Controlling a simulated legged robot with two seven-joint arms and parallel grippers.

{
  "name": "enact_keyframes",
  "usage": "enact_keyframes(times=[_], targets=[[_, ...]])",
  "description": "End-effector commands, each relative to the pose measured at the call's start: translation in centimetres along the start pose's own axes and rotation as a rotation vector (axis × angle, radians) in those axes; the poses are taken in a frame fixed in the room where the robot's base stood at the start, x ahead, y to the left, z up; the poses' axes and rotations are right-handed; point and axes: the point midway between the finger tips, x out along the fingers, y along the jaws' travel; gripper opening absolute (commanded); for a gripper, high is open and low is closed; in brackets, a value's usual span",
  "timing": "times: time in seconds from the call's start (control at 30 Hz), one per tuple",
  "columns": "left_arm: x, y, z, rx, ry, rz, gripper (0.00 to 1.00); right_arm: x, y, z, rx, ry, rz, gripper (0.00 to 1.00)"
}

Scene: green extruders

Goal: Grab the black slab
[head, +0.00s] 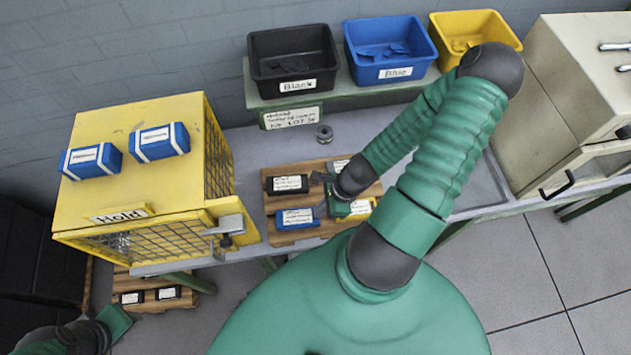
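A black slab (287,185) with a white label lies at the left of a wooden board (278,237) on the table. My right gripper (328,190) is over the board, just right of this slab and apart from it. Its fingers are small and dark, so I cannot tell whether they are open. Another labelled slab (340,166) is partly hidden behind it. Black slabs (132,298) (168,293) also lie on a low wooden pallet (150,307) at lower left. My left arm is at the bottom left, with its green end (115,320) near that pallet; its fingers are not clear.
A blue slab (296,217) and a partly covered yellow slab (360,206) share the board. A yellow Hold cage (130,190) stands left, with two blue slabs on top. Black (293,60), blue (390,50) and yellow (475,35) bins stand behind. A beige machine (570,100) stands right.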

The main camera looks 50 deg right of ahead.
Motion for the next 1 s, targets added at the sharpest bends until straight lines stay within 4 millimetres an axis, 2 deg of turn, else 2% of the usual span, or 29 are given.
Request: enact_keyframes(times=[0.1,0.47,1.0], targets=[[-0.80,0.00,-0.18,0.000,0.000,0.000,0.36,-0.26,0.46,0.07,0.001,-0.001,-0.001,0.00],[-0.81,-0.01,-0.19,0.000,0.000,0.000,0.36,-0.09,0.58,-0.10,-0.002,-0.002,-0.002,0.00],[-0.82,0.00,-0.20,0.000,0.000,0.000,0.36,-0.10,0.56,-0.07,-0.001,-0.002,-0.002,0.70]])
